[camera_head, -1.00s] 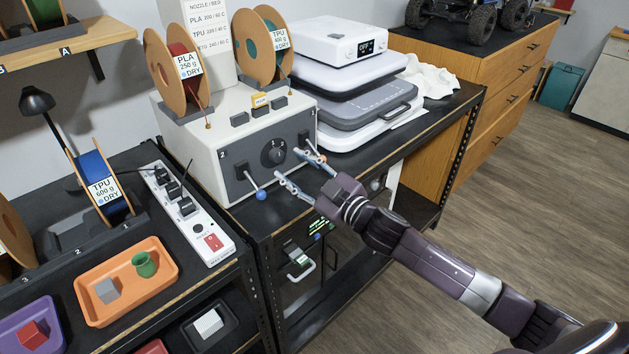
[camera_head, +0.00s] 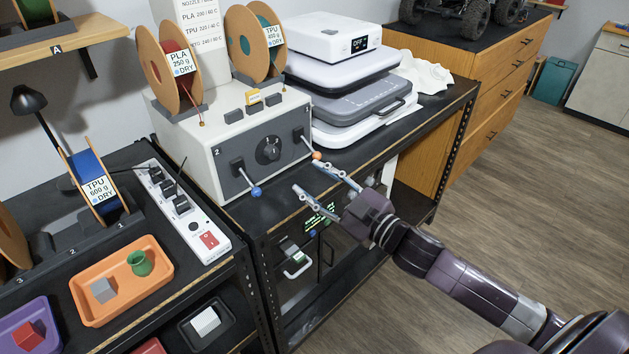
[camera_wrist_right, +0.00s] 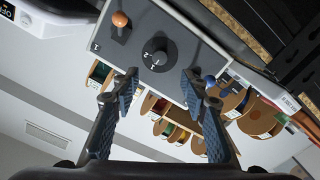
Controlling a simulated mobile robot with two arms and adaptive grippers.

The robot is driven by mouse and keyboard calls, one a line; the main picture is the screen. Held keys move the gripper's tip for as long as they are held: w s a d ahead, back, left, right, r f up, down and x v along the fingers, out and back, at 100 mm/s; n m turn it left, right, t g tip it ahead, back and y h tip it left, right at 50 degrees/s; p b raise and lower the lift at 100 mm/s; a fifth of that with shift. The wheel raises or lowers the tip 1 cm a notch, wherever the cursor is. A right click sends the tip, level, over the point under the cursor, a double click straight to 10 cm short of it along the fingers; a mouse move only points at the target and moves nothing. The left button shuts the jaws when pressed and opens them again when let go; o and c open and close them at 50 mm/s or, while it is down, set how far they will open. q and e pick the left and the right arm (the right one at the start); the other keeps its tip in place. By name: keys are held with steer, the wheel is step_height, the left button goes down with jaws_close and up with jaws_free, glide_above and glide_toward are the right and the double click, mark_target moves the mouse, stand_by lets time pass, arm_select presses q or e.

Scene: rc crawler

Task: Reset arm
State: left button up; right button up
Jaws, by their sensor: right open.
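My right gripper (camera_head: 309,178) is open and empty in the head view, in front of the white box with a dark front panel (camera_head: 262,160). The panel carries a round black dial (camera_head: 268,149), a lever with a blue knob (camera_head: 256,192) and a lever with an orange knob (camera_head: 317,156). One finger lies close to the orange knob in the picture; I cannot tell whether they touch. In the right wrist view the open fingers (camera_wrist_right: 160,82) point at the panel, with the dial (camera_wrist_right: 155,55) between them and the orange knob (camera_wrist_right: 120,19) beyond the left finger. My left gripper is out of view.
Two filament spools (camera_head: 176,75) stand on the box. A stacked white and grey machine (camera_head: 335,85) is to its right. A power strip (camera_head: 185,215) and an orange tray (camera_head: 85,308) lie on the left bench. The floor at right is clear.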

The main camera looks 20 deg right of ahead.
steer(key=shift+f, duration=0.1)
steer(key=s+f+m+g+h, duration=0.65)
steer(key=s+f, duration=0.45)
steer(key=f, duration=0.5)
steer(key=s+a+f+m+g, duration=0.1)
steer(key=s+a+f+g, duration=0.15)
steer(key=s, duration=0.65)
steer(key=s+a+f+m+g, duration=0.1)
steer(key=s+f+g, duration=0.3)
steer(key=s, duration=0.6)
step_height(320, 180, down, 26)
steer(key=s+g, duration=0.2)
steer(key=s+d+f+g, duration=0.1)
steer(key=s+d+f, duration=0.2)
steer(key=s+f, duration=1.3)
steer(key=shift+s+f+n, duration=0.35)
steer(key=shift+s, duration=0.15)
